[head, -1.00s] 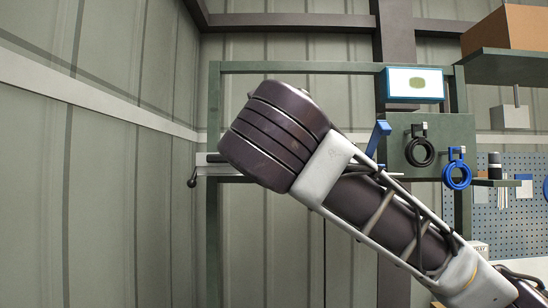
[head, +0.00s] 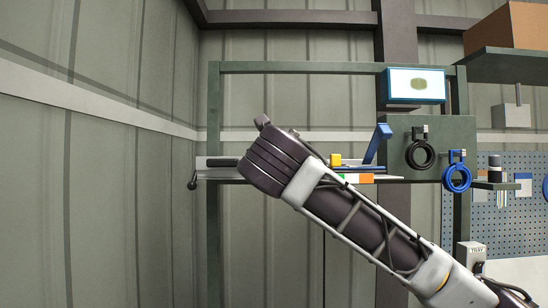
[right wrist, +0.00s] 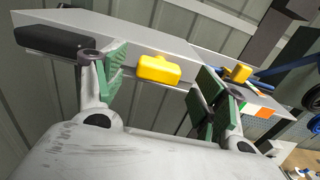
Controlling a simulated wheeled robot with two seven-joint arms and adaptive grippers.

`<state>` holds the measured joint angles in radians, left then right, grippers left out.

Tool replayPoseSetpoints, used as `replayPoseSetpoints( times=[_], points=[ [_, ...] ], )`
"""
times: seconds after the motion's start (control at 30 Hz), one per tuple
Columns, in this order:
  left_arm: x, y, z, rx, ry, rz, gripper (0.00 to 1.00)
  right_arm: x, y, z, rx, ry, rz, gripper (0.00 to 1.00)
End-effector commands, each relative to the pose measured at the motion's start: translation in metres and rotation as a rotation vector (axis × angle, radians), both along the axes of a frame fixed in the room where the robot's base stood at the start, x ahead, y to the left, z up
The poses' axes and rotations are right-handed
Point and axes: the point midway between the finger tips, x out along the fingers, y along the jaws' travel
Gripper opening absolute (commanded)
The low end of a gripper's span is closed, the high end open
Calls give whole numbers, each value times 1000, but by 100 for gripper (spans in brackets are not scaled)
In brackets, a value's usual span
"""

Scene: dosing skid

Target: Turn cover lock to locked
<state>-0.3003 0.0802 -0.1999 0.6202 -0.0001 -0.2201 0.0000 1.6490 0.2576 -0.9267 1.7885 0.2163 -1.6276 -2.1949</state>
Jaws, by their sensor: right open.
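In the right wrist view, a yellow knob (right wrist: 158,69) sticks out from the front face of a grey plate (right wrist: 135,37). My right gripper (right wrist: 160,86) is open, with its green-padded fingers apart on either side of the yellow knob, not clearly touching it. A second, smaller yellow piece (right wrist: 241,73) stands farther right, near an orange, white and green strip (right wrist: 262,113). Which yellow part is the cover lock I cannot tell. In the head view a yellow piece (head: 335,160) shows beside my right arm, which hides my right gripper. My left gripper is not in view.
A black handle (right wrist: 52,40) sits at the plate's left end. In the head view, a blue lever (head: 377,144), a black ring (head: 420,154) and a blue ring (head: 457,178) are right of my arm. A display (head: 416,85) is above. The left wall area is clear.

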Motion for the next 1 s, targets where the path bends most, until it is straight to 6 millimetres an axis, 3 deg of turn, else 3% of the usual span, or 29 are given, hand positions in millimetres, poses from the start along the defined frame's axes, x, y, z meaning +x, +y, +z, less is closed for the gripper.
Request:
replayPoseSetpoints(
  times=[0.3, 0.77, 1.0],
  points=[
    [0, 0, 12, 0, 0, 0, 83, 34, 0, 1, 0, 1, 0, 71],
    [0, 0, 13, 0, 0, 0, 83, 41, 0, 0, -1, -1, 1, 71],
    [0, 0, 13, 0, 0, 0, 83, 41, 0, 0, -1, -1, 1, 41]
  ],
)
